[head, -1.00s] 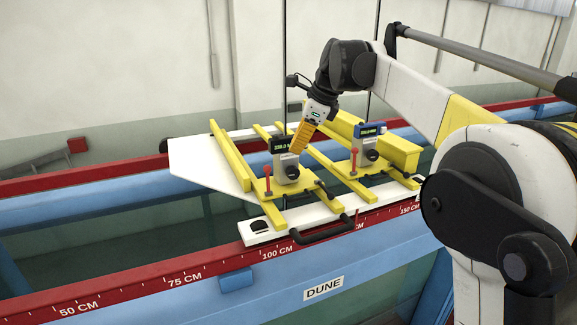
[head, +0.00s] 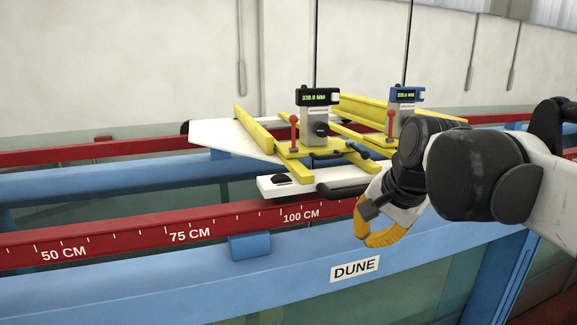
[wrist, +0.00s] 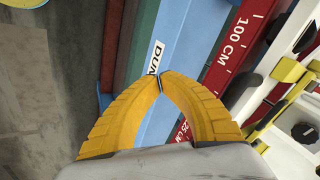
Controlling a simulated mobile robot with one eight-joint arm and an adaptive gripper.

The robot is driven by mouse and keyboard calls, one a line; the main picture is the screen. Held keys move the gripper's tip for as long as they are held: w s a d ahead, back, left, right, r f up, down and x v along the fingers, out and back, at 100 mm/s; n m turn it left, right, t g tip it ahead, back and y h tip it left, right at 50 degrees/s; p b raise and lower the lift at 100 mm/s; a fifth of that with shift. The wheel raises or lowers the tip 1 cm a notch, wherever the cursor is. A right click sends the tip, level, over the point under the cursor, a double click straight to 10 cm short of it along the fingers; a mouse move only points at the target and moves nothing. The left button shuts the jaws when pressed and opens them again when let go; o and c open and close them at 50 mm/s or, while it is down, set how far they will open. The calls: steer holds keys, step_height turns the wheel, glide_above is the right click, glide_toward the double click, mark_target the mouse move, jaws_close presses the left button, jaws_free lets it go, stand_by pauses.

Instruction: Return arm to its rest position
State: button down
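My gripper is apart from the carriage's two gauges, one with a black display (head: 319,97) and one with a blue display (head: 403,95). My arm partly hides the carriage's right side.
The near red rail (head: 130,243) carries a centimetre scale above a blue beam (head: 290,270) with the DUNE label (head: 355,269). In the wrist view, bare grey floor (wrist: 50,90) lies left of the flume. Thin vertical rods rise from the gauges.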

steer(key=s+d+f+n+b, duration=0.1)
steer(key=s+f+n+b, duration=0.2)
steer(key=f, duration=0.7)
steer(key=s+d+f+n+t+h+b, duration=0.1)
steer(key=s+f+n+b, duration=0.2)
steer(key=s+f+b, duration=0.3)
steer(key=s+d+f+n+b, duration=0.1)
steer(key=s+f+b, duration=0.3)
steer(key=f, duration=1.1)
steer(key=s+n, duration=0.1)
steer(key=s, duration=0.2)
steer(key=shift+d+n+h+b, duration=0.25)
steer(key=shift+n+h+b, duration=0.05)
steer(key=shift+n+b, duration=0.1)
steer(key=shift+w+f, duration=0.1)
stand_by(0.3)
